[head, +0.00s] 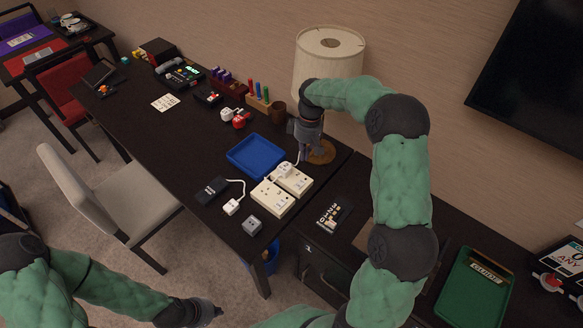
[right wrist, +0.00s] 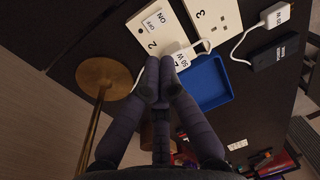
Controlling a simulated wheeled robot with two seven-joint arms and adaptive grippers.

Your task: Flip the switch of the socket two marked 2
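Socket two (right wrist: 142,36), a cream plate marked 2, lies on the dark desk. It also shows in the head view (head: 299,182), nearest the lamp. Its switch (right wrist: 155,22) is at the end away from my gripper, with OFF and ON labels; its position is unclear. A white plug marked 50 W (right wrist: 183,58) sits at its near end. My right gripper (right wrist: 160,70) is above this end beside the plug; its fingertips are together with nothing visible between them. They partly hide the plate and plug. My left gripper (head: 207,312) is low, away from the desk; its opening is unclear.
Socket three (right wrist: 213,18) lies beside socket two. A blue tray (head: 256,155), black adapter (head: 212,190), white plug (head: 231,207) and grey box (head: 252,225) are nearby. The lamp (head: 328,60) stands behind my right gripper. The desk's front edge is close to the sockets.

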